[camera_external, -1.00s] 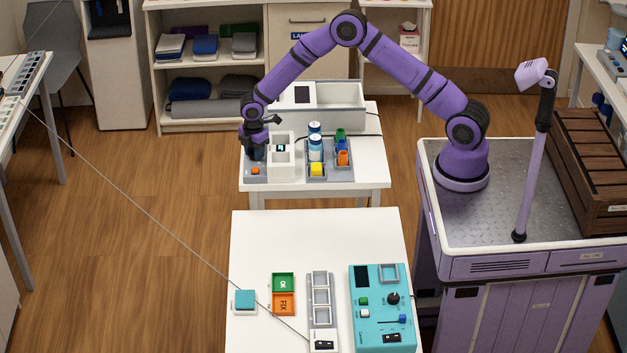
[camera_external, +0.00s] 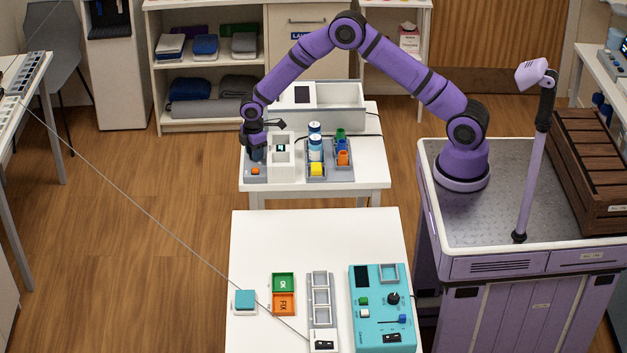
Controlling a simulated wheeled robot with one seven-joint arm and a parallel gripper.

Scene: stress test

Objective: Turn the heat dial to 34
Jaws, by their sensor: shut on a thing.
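My gripper (camera_external: 257,154) points down at the left side of the far white table, over a grey unit (camera_external: 248,176) with an orange button (camera_external: 255,171). It is shut on what appears to be the heat dial, which the fingers and wrist almost wholly hide. A white device with a small lit display (camera_external: 281,148) stands just right of the gripper. The figures on the display are too small to read, and I cannot see the dial's pointer or scale.
A grey tray (camera_external: 316,178) with blue-and-white cylinders and coloured blocks stands right of the white device. A pale bin (camera_external: 345,101) is behind. The near table (camera_external: 262,235) holds a teal panel (camera_external: 365,328), green and orange trays and a teal button.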

